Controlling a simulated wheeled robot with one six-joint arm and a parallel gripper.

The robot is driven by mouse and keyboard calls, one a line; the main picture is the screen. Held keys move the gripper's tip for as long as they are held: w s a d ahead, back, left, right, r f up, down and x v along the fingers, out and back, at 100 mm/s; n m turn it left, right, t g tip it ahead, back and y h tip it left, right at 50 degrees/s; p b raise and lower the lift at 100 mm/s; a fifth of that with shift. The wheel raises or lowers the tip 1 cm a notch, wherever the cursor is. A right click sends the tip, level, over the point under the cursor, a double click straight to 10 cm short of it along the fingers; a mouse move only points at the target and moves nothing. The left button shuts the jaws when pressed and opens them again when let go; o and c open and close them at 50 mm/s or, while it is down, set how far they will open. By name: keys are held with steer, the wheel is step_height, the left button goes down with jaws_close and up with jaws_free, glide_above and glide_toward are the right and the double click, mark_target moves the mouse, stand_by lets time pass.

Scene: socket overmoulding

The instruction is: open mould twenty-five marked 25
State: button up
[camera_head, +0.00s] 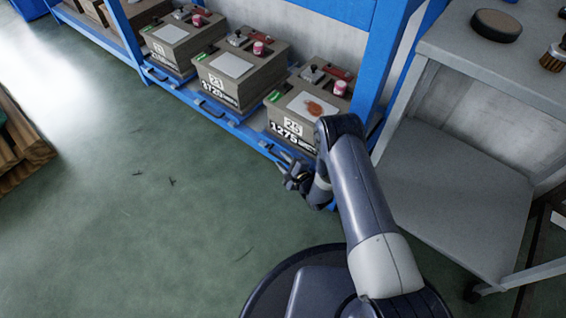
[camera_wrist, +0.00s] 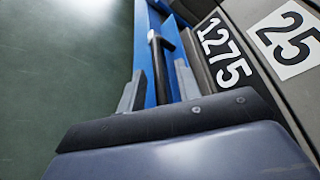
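Mould twenty-five (camera_head: 292,127) is a grey-brown block with a white "25" label and "1275" on its front. It sits on a blue pull-out tray (camera_head: 262,140) at the right end of the rack's row. In the wrist view, the mould (camera_wrist: 240,35) fills the upper right. My gripper (camera_head: 284,166) is low in front of this tray. Its fingers (camera_wrist: 158,90) stand apart in the wrist view, open, with a dark bar-shaped handle (camera_wrist: 157,60) on the blue front showing between and beyond them. I cannot tell whether the fingers touch it.
Two similar moulds (camera_head: 240,78) (camera_head: 172,45) stand to the left on blue trays with handles. A grey cart (camera_head: 450,190) stands close on the right, with a dark round disc (camera_head: 496,25) on top. The green floor to the left is open.

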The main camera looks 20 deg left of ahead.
steer(key=shift+w+a, duration=0.2)
steer(key=shift+c, duration=0.5)
jaws_close()
